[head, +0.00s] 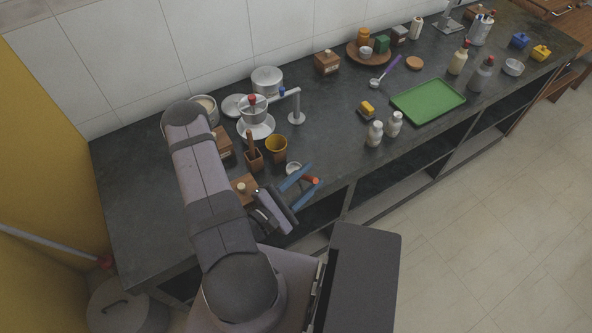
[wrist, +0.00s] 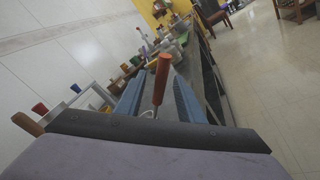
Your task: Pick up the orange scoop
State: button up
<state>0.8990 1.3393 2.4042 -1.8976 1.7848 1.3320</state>
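The orange scoop (head: 311,180) is at the front edge of the dark counter in the head view. Its orange handle also shows in the wrist view (wrist: 162,78), with a pale metal loop at its near end. My gripper (head: 315,174) has two blue fingers, which reach out either side of the handle. In the wrist view my gripper (wrist: 160,85) is open, with a gap between the handle and each finger. A small white round piece (head: 293,168), perhaps the scoop's bowl, shows just beyond the fingers. Whether the scoop touches the counter is hidden.
A wooden holder (head: 254,160) and a yellow cup (head: 276,146) stand just behind my gripper. Two white bottles (head: 384,129) stand to the right, near a green tray (head: 428,100). Steel canisters (head: 267,80) stand along the wall.

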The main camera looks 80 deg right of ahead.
jog(key=shift+x, duration=2.05)
jog(key=shift+c, duration=0.7)
grip_shut()
